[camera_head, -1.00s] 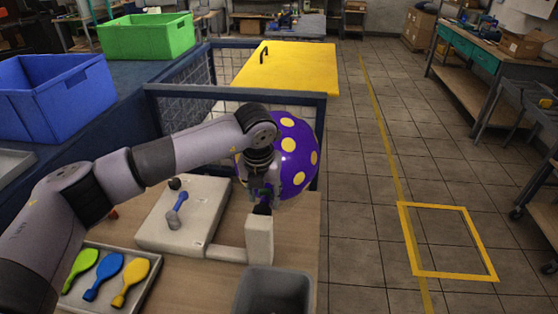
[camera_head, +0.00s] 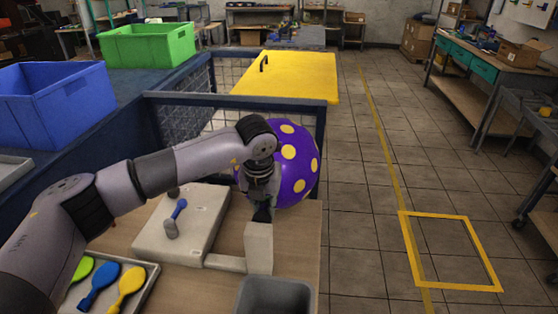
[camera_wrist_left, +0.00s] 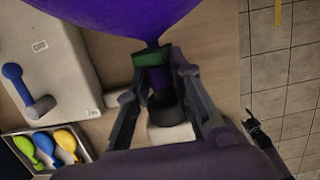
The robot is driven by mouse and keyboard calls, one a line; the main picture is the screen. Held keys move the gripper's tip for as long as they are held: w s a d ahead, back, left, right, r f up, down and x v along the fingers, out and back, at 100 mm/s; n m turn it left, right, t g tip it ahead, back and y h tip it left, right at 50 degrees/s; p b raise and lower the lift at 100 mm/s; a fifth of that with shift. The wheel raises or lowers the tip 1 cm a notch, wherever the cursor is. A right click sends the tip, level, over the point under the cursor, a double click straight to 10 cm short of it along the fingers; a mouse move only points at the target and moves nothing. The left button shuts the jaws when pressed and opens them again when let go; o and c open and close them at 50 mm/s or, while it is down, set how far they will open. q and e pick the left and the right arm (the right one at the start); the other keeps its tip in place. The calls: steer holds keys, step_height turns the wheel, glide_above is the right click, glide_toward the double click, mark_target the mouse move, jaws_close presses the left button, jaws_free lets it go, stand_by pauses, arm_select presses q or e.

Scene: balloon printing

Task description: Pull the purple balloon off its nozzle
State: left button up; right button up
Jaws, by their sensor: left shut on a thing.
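The purple balloon (camera_head: 297,165) with yellow dots is inflated and sits behind my left gripper in the head view. In the left wrist view the balloon (camera_wrist_left: 125,15) fills the top, and its neck narrows down to a green band (camera_wrist_left: 152,57) between my fingers. My left gripper (camera_wrist_left: 158,75) is shut on the balloon's neck. A dark nozzle (camera_wrist_left: 163,110) shows just below the neck, on a pale post (camera_head: 258,248). Whether the neck still sits around the nozzle is hard to tell. My right gripper is not in view.
A pale machine block (camera_head: 180,228) with a blue-handled lever (camera_head: 176,215) stands left of the post. A tray of flat balloons (camera_head: 147,290) and a grey bin (camera_head: 275,295) are at the front. A blue-framed mesh fence (camera_head: 235,98) stands behind.

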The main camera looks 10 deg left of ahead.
arm_select(q)
steer(key=shift+w, duration=0.15)
jaws_close()
steer(key=shift+w+b, duration=0.45)
steer(key=shift+w, duration=0.1)
step_height(320, 180, up, 17)
steer(key=p, duration=0.7)
steer(key=shift+p, duration=0.4)
stand_by(0.3)
